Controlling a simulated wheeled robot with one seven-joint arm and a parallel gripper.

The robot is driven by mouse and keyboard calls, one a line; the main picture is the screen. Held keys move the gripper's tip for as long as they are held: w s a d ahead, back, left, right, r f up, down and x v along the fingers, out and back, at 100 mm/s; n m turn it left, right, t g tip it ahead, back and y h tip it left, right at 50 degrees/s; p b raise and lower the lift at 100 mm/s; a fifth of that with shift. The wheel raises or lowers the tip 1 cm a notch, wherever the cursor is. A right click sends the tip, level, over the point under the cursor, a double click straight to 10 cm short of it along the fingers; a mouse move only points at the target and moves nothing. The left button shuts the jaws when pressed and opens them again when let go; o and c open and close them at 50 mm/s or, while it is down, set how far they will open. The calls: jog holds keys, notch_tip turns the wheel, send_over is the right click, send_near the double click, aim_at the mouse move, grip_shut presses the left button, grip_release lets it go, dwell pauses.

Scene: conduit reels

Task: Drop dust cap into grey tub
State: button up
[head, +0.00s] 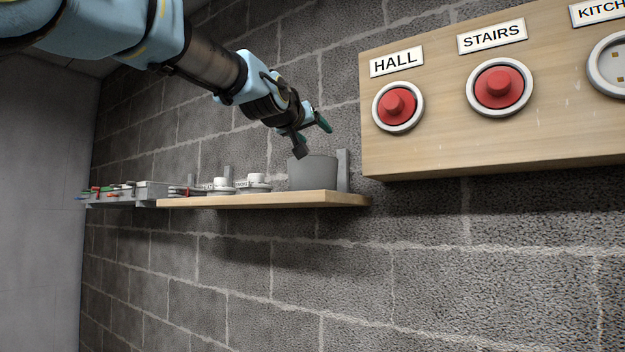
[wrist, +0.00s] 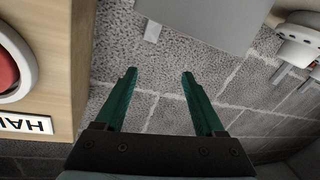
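The grey tub (head: 313,175) stands upright at the right end of the wooden shelf. It also shows as a plain grey shape at the top of the wrist view (wrist: 200,18). The inside of the tub is hidden from me. My gripper (head: 311,137) is just above the tub in the head view. In the wrist view its two green fingers (wrist: 158,75) are spread apart with nothing between them. Red caps cover the HALL (head: 397,104) and STAIRS (head: 498,87) fittings. The partly cut-off KITCH fitting (head: 617,65) shows no red cap. I see no loose cap.
The wooden board (head: 440,145) is on the wall right of the tub. White reel-like items (head: 222,185) stand on the shelf (head: 250,202) left of the tub. A grey tray (head: 150,190) with small coloured items is farther left. The space below the shelf is clear.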

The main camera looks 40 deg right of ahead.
jog(key=shift+o, duration=0.2)
jog(key=shift+a, duration=0.1)
jog(key=shift+s+a+b, duration=0.2)
jog(key=shift+a+b, duration=0.1)
jog(key=shift+b, duration=0.05)
jog(key=b+v, duration=0.5)
jog(key=v, duration=0.5)
